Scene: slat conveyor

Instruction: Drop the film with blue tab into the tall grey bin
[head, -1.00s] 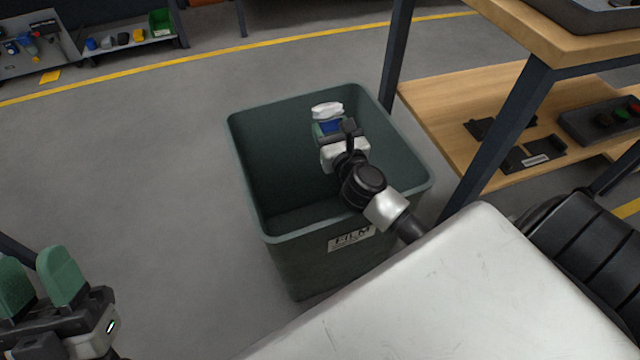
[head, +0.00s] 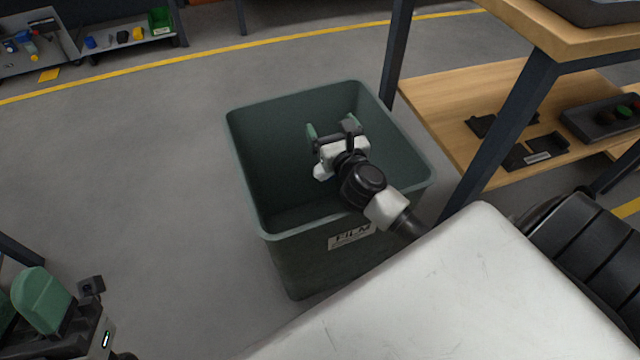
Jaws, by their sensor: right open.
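The tall grey bin (head: 250,180), grey-green with a FILM label on its front, stands open-topped in the middle of the view. My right gripper (head: 333,130) is over the bin's opening, its green fingers apart with nothing between them. The film with blue tab (head: 321,172) shows only as a small white piece with a trace of blue beside and below the gripper, inside the bin's outline. The rest of it is hidden by my gripper and wrist. My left gripper (head: 20,298) is at the lower left, cut by the frame edge, its green fingers apart and empty.
A wooden bench with a lower shelf (head: 440,95) and dark legs stands close on the bin's right. Trays and dark parts lie on that shelf. Carts with small parts (head: 125,40) are far left. The floor left of the bin is clear.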

